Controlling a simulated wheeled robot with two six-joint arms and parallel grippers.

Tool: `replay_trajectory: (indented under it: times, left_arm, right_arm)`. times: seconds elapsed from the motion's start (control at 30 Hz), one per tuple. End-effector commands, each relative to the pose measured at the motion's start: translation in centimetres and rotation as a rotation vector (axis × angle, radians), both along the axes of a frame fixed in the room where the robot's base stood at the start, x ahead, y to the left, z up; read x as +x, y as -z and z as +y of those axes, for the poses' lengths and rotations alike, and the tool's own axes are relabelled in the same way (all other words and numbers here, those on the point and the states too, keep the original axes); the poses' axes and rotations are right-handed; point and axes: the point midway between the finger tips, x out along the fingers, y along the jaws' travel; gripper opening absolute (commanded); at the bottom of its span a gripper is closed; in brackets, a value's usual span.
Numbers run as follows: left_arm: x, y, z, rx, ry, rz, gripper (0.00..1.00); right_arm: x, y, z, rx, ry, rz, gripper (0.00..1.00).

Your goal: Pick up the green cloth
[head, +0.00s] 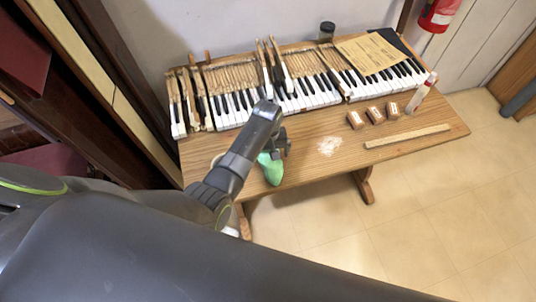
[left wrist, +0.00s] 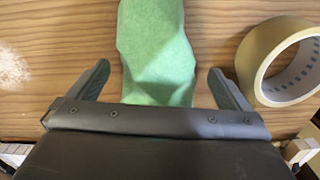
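The green cloth (head: 270,169) lies on the wooden table, at its front edge in the head view, partly covered by my left arm. In the left wrist view the cloth (left wrist: 157,50) is a crumpled light green strip reaching between my fingers. My left gripper (left wrist: 160,82) is open, with one finger on each side of the cloth and a gap to both. In the head view the left gripper (head: 278,148) is over the cloth. Whether it touches the cloth I cannot tell. My right gripper does not show.
A tape roll (left wrist: 287,62) lies close beside one finger. A white powdery patch (head: 329,146) is on the table (head: 310,165). A row of piano keys (head: 300,98), several small brown blocks (head: 375,115), a wooden strip (head: 408,136) and a white bottle (head: 421,93) are further off.

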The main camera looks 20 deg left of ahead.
Motion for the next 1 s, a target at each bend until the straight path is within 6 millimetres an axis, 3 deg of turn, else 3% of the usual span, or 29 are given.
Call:
replay_trajectory:
  times: [0.03,0.3,0.67,1.0]
  left_arm:
    - [0.0,0.0,0.0,0.000,0.000,0.000,0.93]
    - [0.0,0.0,0.0,0.000,0.000,0.000,0.59]
    - [0.1,-0.8,0.0,0.000,0.000,-0.002,0.59]
    - [0.2,-6.2,-0.1,-0.002,0.000,-0.005,0.59]
  right_arm:
    - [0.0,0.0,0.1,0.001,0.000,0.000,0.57]
    - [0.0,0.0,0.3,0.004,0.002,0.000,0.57]
    - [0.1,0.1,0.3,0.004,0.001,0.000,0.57]
    - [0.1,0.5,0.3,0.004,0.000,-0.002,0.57]
